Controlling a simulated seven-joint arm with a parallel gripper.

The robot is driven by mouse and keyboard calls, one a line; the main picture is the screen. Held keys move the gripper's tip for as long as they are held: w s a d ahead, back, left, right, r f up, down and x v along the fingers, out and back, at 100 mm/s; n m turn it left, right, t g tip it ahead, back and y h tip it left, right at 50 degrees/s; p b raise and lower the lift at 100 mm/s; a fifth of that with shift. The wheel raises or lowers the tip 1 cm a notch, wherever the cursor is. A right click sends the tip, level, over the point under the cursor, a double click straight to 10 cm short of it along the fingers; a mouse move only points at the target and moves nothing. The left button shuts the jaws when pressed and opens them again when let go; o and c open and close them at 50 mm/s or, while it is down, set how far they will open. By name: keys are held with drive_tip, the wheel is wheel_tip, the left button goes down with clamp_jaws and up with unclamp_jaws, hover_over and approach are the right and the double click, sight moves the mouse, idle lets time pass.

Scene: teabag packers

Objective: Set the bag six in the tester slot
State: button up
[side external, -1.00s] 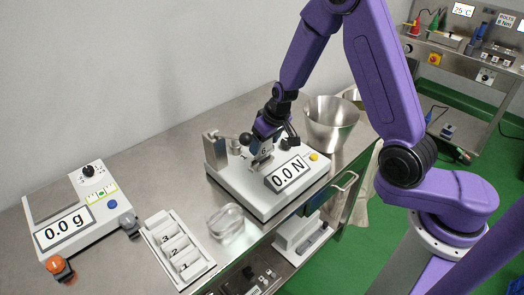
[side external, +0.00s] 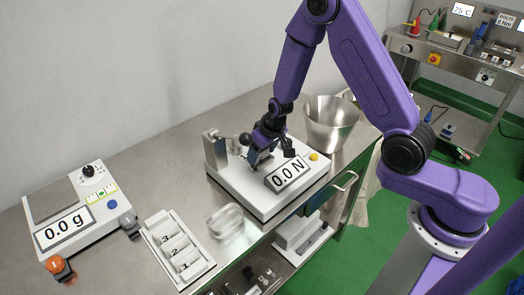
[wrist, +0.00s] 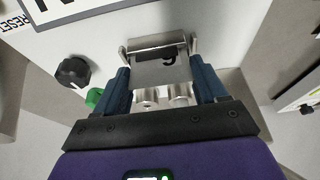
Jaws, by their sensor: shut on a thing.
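My gripper (side external: 262,152) is low over the white force tester (side external: 240,190), whose display reads 0.0 N. In the wrist view, its two blue fingers (wrist: 160,85) are shut on bag six (wrist: 160,72), a pale grey packet with a partly covered dark numeral. A metal bar with end brackets (wrist: 157,43), part of the tester slot, lies right across the bag's far end. The bag is mostly hidden by my gripper in the side view. I cannot tell how deep it sits in the slot.
A scale (side external: 72,215) reading 0.0 g stands at the left. A white rack (side external: 160,248) with bags numbered 1, 2 and 3 and a clear container (side external: 225,222) are at the front. A metal bucket (side external: 331,125) stands behind the tester at the right.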

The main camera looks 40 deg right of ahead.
sight(265, 161)
drive_tip(key=shift+f, duration=0.2)
drive_tip(key=o, duration=1)
drive_tip(key=shift+r, duration=0.1)
drive_tip(key=shift+v, duration=2.4)
drive_tip(key=v, duration=0.7)
drive_tip(key=shift+r, duration=0.15)
drive_tip(key=shift+s+r, duration=0.1)
drive_tip(key=shift+s, duration=0.05)
